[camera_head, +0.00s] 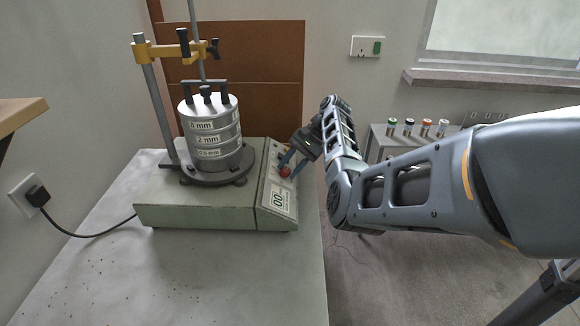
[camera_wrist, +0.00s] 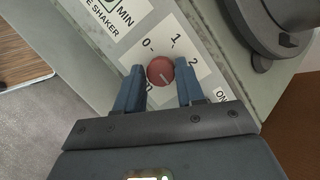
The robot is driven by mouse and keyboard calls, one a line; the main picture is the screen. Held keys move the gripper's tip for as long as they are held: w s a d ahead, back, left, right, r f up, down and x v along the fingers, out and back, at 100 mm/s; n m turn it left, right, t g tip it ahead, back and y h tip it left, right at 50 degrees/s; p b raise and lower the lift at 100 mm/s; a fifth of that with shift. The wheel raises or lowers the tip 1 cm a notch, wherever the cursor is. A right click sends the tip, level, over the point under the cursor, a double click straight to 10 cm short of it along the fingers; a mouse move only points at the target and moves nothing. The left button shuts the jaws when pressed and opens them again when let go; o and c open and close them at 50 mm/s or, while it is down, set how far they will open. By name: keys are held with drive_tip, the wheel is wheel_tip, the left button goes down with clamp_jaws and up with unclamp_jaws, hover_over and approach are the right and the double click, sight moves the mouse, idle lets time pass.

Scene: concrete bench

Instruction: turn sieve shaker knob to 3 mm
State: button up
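The sieve shaker (camera_head: 195,213) is a pale green box on the bench, with a stack of metal sieves (camera_head: 211,138) on it. Its red knob (camera_wrist: 160,71) sits on a white dial plate marked 0, 1 and 2. A short light line on the knob points toward the lower right in the wrist view; the mark there is not readable. The knob also shows in the head view (camera_head: 285,172). My gripper (camera_wrist: 160,67) is open, with one blue finger on each side of the knob and a small gap at each. The fingers hide part of the dial. It also shows in the head view (camera_head: 290,161).
A yellow clamp (camera_head: 160,50) on metal rods stands behind the sieves. The bench (camera_head: 222,282) is clear in front of the shaker. A black cord (camera_head: 85,235) runs left to a wall plug. Small coloured-top jars (camera_head: 408,127) stand on a grey surface behind my arm.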

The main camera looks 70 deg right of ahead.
drive_tip(key=o, duration=0.3)
drive_tip(key=shift+o, duration=0.2)
drive_tip(key=v, duration=0.7)
drive_tip(key=shift+d+r, duration=0.15)
drive_tip(key=shift+r, duration=0.15)
drive_tip(key=shift+s, duration=0.2)
idle(0.3)
